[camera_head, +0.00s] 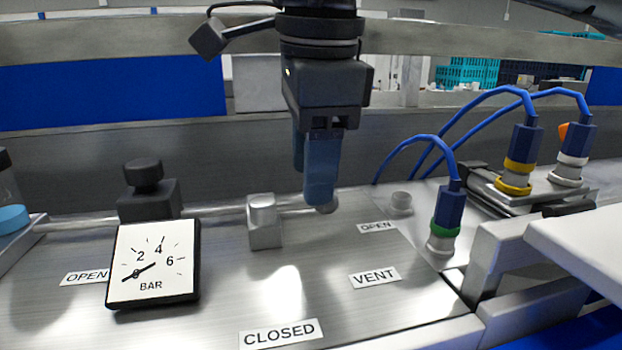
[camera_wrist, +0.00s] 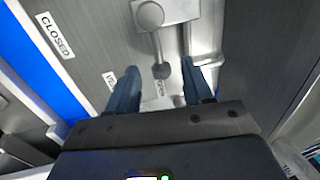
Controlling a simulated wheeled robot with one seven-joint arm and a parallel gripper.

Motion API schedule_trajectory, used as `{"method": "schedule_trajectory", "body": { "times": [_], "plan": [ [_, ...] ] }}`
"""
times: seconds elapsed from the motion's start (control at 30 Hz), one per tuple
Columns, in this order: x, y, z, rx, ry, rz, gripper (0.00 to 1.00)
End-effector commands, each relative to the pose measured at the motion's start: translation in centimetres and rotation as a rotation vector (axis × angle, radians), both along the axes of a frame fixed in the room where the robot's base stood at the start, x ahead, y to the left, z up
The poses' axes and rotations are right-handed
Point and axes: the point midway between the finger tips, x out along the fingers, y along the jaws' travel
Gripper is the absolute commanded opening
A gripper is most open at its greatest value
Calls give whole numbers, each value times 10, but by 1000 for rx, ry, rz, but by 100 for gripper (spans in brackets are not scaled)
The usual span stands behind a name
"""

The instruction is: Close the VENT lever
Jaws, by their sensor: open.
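The VENT lever is a metal rod running right from a square pivot block (camera_head: 265,225) to a round ball end (camera_head: 327,208). It points toward the OPEN label (camera_head: 376,227), away from the CLOSED label (camera_head: 278,333). My gripper (camera_head: 320,198) points down over the ball end and partly hides the rod. In the wrist view, the open fingers (camera_wrist: 162,84) stand on either side of the ball end (camera_wrist: 162,71), with gaps between; whether either touches it is unclear. The VENT label (camera_head: 374,277) lies to the right on the panel.
A pressure gauge (camera_head: 153,263) and a black-knobbed fitting (camera_head: 146,190) stand left of the lever. A green-ringed connector (camera_head: 446,225) with a blue cable is at right, beside a raised white surface (camera_head: 590,240). The panel in front of the lever is clear.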

Motion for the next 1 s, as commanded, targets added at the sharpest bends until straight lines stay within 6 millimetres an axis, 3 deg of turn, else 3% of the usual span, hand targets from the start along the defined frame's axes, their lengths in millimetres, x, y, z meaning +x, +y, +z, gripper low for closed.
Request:
{"method": "schedule_trajectory", "body": {
  "times": [0.3,0.6,1.0],
  "plan": [
    [5,2,-32,0,2,1,51],
    [6,2,-34,0,0,1,50],
    [6,2,-34,0,0,1,12]
  ]
}}
